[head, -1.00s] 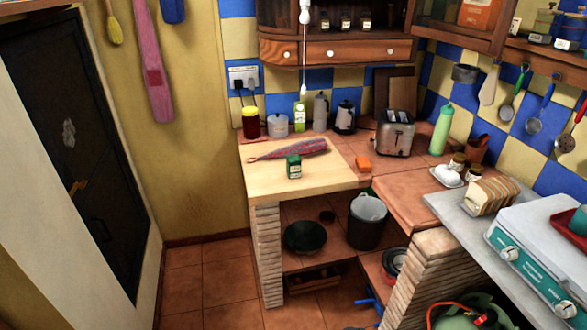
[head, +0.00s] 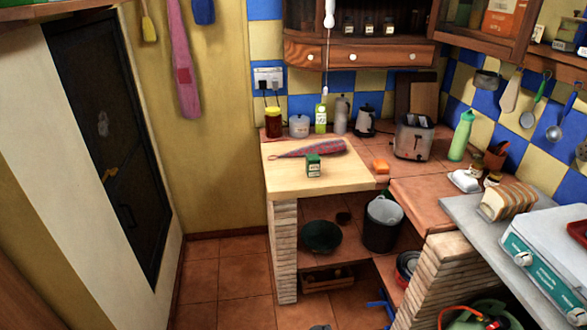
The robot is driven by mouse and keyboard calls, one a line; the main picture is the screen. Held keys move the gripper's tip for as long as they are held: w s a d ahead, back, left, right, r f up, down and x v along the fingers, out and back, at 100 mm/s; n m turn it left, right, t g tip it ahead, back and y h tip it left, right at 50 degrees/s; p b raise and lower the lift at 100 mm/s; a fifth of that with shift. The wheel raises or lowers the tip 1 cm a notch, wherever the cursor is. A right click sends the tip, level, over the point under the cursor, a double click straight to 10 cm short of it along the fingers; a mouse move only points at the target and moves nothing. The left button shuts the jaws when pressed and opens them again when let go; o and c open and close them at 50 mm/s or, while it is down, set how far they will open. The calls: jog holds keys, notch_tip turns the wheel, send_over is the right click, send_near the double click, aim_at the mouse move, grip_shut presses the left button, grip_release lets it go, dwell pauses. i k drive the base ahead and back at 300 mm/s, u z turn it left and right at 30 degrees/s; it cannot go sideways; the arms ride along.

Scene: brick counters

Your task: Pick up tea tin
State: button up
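A small green tin with a pale label, which looks like the tea tin (head: 313,166), stands upright on the light wooden board (head: 290,181) at the near part of the corner counter. A folded red and blue patterned cloth or umbrella (head: 318,148) lies just behind it. My gripper is not in view.
An orange block (head: 381,167), a toaster (head: 413,137) and a green bottle (head: 461,136) stand to the right. Tiled floor (head: 225,285) is clear in front, left of the brick support (head: 285,250).

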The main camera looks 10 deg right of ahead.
aim_at(313, 160)
jog(key=u, duration=4.5)
jog(key=i, duration=0.1)
jog(key=z, duration=3.5)
jog(key=i, duration=0.45)
jog(key=u, duration=0.25)
jog(key=k, duration=0.55)
jog(key=z, duration=0.15)
jog(key=i, duration=0.6)
